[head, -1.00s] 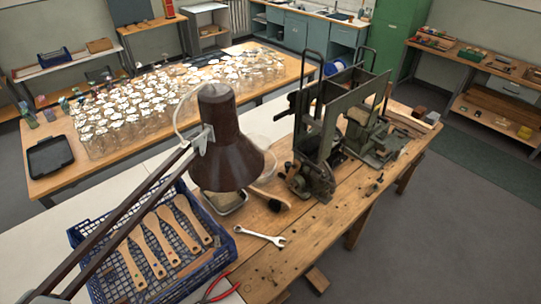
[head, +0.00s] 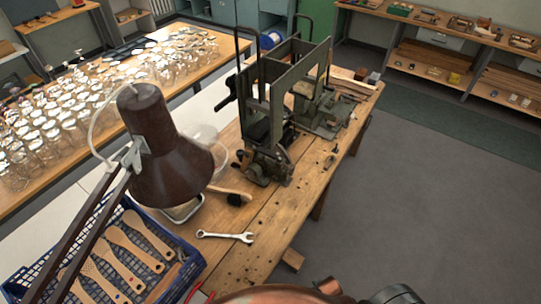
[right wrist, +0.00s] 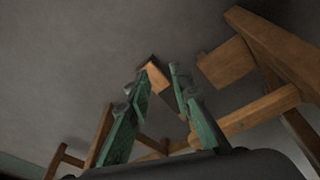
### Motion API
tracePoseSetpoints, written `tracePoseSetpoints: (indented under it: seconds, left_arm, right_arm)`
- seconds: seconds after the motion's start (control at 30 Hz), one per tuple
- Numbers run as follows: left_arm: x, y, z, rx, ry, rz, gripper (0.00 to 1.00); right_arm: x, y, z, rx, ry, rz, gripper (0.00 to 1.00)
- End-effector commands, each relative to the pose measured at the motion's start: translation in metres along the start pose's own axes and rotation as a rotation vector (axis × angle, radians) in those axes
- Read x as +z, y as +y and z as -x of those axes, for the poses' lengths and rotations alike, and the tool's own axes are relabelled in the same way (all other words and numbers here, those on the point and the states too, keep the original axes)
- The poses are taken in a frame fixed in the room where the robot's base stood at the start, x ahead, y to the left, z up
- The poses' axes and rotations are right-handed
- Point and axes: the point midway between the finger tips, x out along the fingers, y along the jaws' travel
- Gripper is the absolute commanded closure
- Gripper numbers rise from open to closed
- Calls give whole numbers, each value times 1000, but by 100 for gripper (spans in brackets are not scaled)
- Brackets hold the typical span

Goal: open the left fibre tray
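The green-grey machine (head: 262,155) stands on the wooden bench (head: 228,262), with tall upright frames and black handles. I cannot make out a separate left fibre tray on it; its near side is dark and partly hidden by the frame. Wooden legs and beams stand behind the fingers in that view. My left gripper is not in view.
A brown desk lamp (head: 160,150) blocks part of the bench. Glass jars (head: 75,120) crowd the back table. The floor at right is clear.

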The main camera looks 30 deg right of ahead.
Motion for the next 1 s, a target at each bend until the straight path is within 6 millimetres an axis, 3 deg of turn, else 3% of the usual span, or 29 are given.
tracePoseSetpoints:
  seconds: [0.03, 0.2, 0.57, 0.7, 1.0]
  left_arm:
    - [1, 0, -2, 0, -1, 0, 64]
    - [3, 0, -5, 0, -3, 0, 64]
    - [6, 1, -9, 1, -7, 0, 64]
    - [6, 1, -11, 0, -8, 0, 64]
    - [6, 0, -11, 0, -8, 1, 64]
  right_arm:
    - [-13, 3, 20, 4, 14, -6, 80]
    - [-39, 10, 71, 13, 34, -17, 80]
    - [-80, 33, 159, 58, 117, -48, 80]
    - [-124, 60, 188, 120, 247, -86, 80]
    - [-224, 108, 219, 196, 565, -143, 80]
